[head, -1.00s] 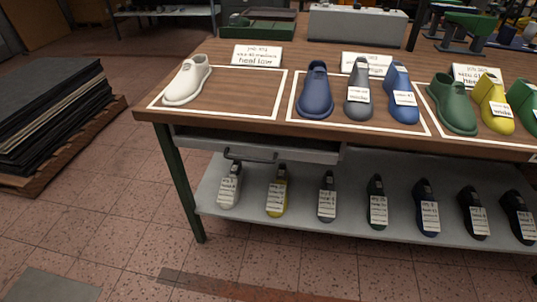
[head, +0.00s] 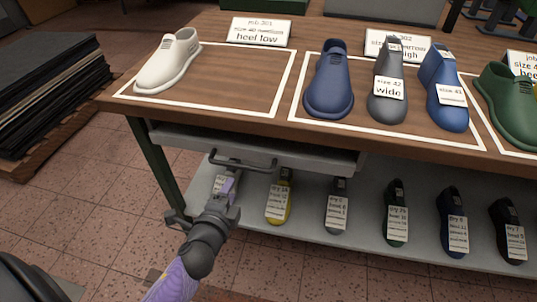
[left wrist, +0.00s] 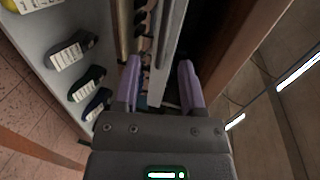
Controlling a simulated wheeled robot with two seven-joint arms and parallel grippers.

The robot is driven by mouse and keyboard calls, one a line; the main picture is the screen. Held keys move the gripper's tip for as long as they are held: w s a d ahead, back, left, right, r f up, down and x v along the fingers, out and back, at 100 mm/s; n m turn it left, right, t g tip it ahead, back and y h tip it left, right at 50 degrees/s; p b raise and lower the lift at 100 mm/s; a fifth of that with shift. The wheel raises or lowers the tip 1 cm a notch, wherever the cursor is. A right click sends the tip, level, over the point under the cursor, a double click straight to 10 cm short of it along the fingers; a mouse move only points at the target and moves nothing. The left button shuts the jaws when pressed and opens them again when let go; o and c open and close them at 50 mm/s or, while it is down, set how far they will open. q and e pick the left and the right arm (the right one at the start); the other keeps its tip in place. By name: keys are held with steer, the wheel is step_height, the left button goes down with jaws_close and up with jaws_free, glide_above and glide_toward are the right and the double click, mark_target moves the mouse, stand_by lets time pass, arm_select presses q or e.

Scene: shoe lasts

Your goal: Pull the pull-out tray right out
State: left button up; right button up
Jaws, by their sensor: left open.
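The pull-out tray (head: 300,154) is a grey panel directly under the left part of the wooden table top. It carries a dark bar handle (head: 245,164) on its front. No clear gap shows between tray and table. My left gripper (head: 214,190) is open and empty, just below and in front of the left end of the handle. In the left wrist view its two purple fingers (left wrist: 160,82) stand apart with nothing clearly between them. Whether a finger touches the handle cannot be told. My right gripper is not in view.
Several shoe lasts stand on the table top (head: 225,85), including a white last (head: 168,62) and a blue last (head: 328,85). Tagged lasts line the lower shelf (head: 310,225), close behind my left gripper. A stack of dark sheets (head: 50,85) lies left. The floor in front is free.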

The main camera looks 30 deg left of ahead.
mark_target(241, 165)
arm_select(q)
steer(key=b+x, duration=0.1)
steer(key=x, duration=0.2)
steer(key=b+x, duration=0.1)
steer(key=x, duration=0.2)
steer(key=b+x, duration=0.1)
steer(key=x, duration=0.2)
steer(key=shift+a+r, duration=0.15)
steer(key=shift+r, duration=0.1)
steer(key=shift+w, duration=0.2)
jaws_close()
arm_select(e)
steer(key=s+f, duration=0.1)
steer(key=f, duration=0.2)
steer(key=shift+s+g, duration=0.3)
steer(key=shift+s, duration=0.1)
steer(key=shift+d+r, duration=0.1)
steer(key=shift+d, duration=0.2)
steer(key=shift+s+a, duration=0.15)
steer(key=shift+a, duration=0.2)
